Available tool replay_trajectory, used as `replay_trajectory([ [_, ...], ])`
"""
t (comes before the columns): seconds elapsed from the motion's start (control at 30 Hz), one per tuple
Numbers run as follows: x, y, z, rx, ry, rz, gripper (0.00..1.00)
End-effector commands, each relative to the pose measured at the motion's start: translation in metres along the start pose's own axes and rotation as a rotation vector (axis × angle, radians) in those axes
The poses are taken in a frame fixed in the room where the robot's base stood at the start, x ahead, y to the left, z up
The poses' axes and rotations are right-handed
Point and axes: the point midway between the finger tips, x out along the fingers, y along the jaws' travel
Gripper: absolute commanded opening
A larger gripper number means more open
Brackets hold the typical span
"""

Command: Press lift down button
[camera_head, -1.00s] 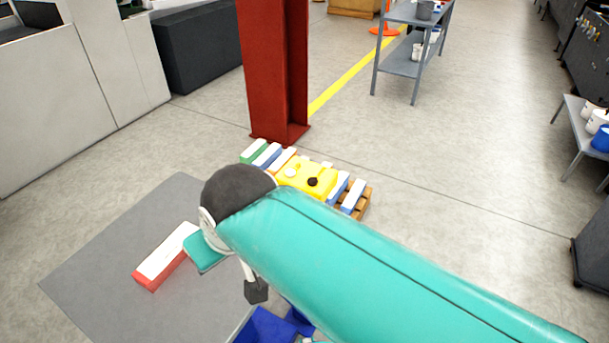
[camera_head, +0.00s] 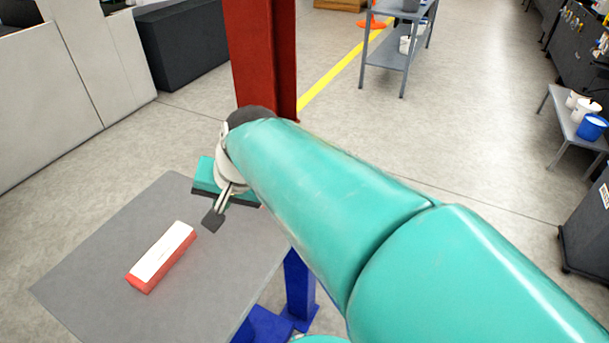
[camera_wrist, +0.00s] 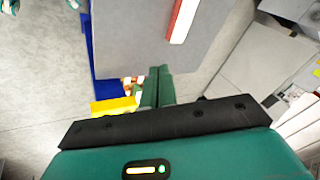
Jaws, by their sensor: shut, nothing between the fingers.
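A yellow block (camera_wrist: 112,106), probably the button box, shows only as a strip at the lower left of the wrist view, cut off by my gripper's dark body. No button can be made out on it. In the head view my arm hides it. My gripper (camera_wrist: 159,72) is shut and empty, its fingers together just right of the yellow strip in the wrist picture. In the head view the gripper (camera_head: 213,220) hangs above the grey table near its far edge. I cannot tell its distance from the yellow block.
A red box with a white top (camera_head: 161,257) lies on the grey table (camera_head: 90,285), which has blue legs (camera_head: 299,285). A red steel column (camera_head: 262,60) stands behind my arm. A grey shelf cart (camera_head: 390,58) is at the back.

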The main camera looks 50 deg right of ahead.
Motion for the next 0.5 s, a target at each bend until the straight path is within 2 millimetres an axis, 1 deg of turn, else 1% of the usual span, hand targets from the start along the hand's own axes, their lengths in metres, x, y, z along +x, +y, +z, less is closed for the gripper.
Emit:
replay_trajectory([
  [0.03, 0.004, 0.007, -0.018, 0.122, 0.002, -0.011, 0.00],
  [0.17, 0.010, 0.024, -0.061, 0.426, 0.016, -0.059, 0.00],
  [0.2, 0.011, 0.031, -0.074, 0.520, 0.021, -0.074, 0.00],
  [0.27, 0.013, 0.043, -0.094, 0.661, 0.031, -0.101, 0.00],
  [0.3, 0.014, 0.053, -0.107, 0.755, 0.038, -0.119, 0.00],
  [0.37, 0.014, 0.069, -0.128, 0.894, 0.052, -0.150, 0.00],
  [0.4, 0.014, 0.081, -0.141, 0.988, 0.061, -0.171, 0.00],
  [0.47, 0.014, 0.100, -0.160, 1.124, 0.076, -0.205, 0.00],
  [0.5, 0.013, 0.113, -0.172, 1.205, 0.085, -0.227, 0.00],
])
